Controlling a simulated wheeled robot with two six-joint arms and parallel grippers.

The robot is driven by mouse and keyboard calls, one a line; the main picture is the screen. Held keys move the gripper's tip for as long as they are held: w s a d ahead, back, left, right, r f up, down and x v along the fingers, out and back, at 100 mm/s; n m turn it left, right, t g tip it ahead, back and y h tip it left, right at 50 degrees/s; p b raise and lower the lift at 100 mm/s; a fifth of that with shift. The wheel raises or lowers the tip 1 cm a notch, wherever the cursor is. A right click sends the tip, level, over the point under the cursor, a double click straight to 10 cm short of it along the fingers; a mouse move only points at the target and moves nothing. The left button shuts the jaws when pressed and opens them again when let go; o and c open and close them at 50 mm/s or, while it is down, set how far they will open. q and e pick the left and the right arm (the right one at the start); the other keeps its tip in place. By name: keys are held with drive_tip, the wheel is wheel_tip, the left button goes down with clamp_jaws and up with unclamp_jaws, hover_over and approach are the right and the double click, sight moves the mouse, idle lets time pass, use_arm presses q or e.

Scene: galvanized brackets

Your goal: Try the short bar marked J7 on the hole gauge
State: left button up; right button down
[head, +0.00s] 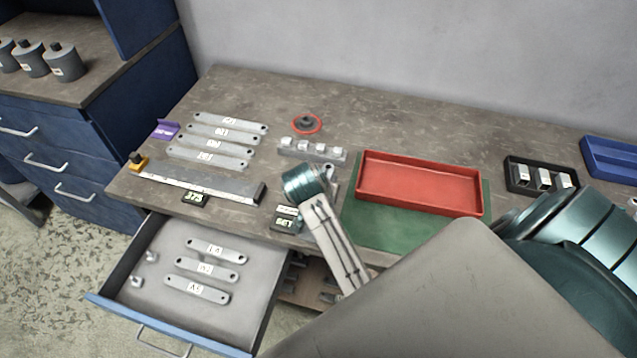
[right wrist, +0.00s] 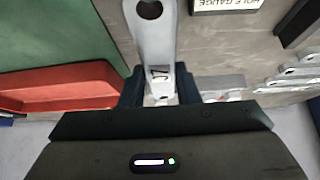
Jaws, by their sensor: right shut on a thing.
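In the right wrist view my right gripper (right wrist: 158,88) is shut on a short grey bar (right wrist: 153,42) with a round hole at its far end. The bar's white label is partly covered, so I cannot read its mark. In the head view my own wrist hides most of this gripper and bar. The hole gauge's label (right wrist: 226,4) shows at the top edge of the right wrist view, beside the bar and apart from it in the picture. In the head view the gauge's dark display (head: 284,223) stands at the bench's front edge, partly beside my arm. My left gripper is not in view.
A red tray (head: 477,207) sits on a green mat (head: 385,232) right of my wrist. Several long bars (head: 228,130) lie at the back left, behind a long length gauge (head: 200,186). An open drawer (head: 255,290) holds 3 short labelled bars. A grey block (head: 290,153) stands behind my wrist.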

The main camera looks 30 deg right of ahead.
drive_tip(key=shift+f+b, duration=0.55)
drive_tip(key=shift+f, duration=0.9)
idle(0.5)
idle(1.7)
drive_tip(key=c, duration=1)
unclamp_jaws()
drive_tip(key=p+v, duration=0.8)
drive_tip(key=p, duration=0.1)
drive_tip(key=shift+s+a+r, duration=0.1)
drive_tip(key=shift+r, duration=0.3)
drive_tip(key=shift+s+a+r+p, duration=0.3)
drive_tip(key=shift+a+r+p, duration=0.05)
drive_tip(key=shift+r+p, duration=0.25)
drive_tip(key=shift+s+a+r, duration=0.15)
drive_tip(key=shift+r, duration=0.05)
